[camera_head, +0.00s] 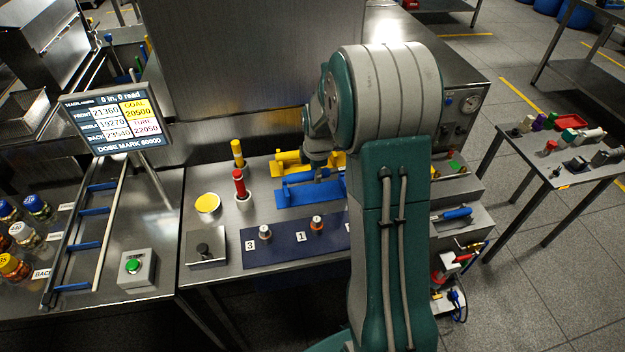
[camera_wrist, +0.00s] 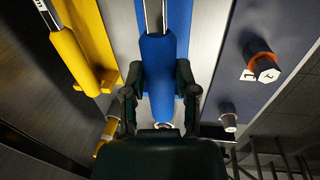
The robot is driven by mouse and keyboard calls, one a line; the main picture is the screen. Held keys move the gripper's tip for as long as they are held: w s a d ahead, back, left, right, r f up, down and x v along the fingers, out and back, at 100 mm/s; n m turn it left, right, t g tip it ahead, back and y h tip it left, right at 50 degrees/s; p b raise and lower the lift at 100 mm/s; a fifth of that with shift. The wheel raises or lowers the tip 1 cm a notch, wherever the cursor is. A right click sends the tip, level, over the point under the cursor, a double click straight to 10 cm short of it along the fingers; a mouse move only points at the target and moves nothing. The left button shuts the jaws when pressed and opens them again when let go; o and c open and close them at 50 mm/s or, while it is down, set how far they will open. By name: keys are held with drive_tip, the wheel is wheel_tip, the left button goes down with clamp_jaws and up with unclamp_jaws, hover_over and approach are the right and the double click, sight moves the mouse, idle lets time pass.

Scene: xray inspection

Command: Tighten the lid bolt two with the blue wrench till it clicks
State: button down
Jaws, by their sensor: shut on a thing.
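The blue wrench's thick handle (camera_wrist: 158,95) and steel shaft show in the wrist view, lying along the blue stand (camera_wrist: 180,15). My gripper (camera_wrist: 161,72) has one dark finger on each side of the handle and is shut on it. The wrench appears to be still at its stand; I cannot tell whether it is lifted. In the head view the blue stand (camera_head: 300,193) is partly covered by my arm. A dark blue panel (camera_head: 280,245) carries knob-like pieces by labels 3 and 1; a further label is mostly behind my arm. I cannot identify lid bolt two.
A yellow stand with a yellow-handled tool (camera_wrist: 75,50) lies close beside the blue one. Red (camera_head: 240,184) and yellow (camera_head: 237,152) upright cylinders stand to the left. A display (camera_head: 115,118) and a green button box (camera_head: 134,267) are farther left.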

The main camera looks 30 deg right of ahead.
drive_tip(key=shift+w+a+f, duration=0.2)
drive_tip(key=shift+w+f, duration=0.2)
drive_tip(key=shift+f, duration=0.1)
drive_tip(key=f, duration=0.3)
drive_tip(key=shift+w+a, duration=0.1)
drive_tip(key=shift+w, duration=0.1)
drive_tip(key=shift+c, duration=1.9)
unclamp_jaws()
drive_tip(key=shift+f, duration=0.15)
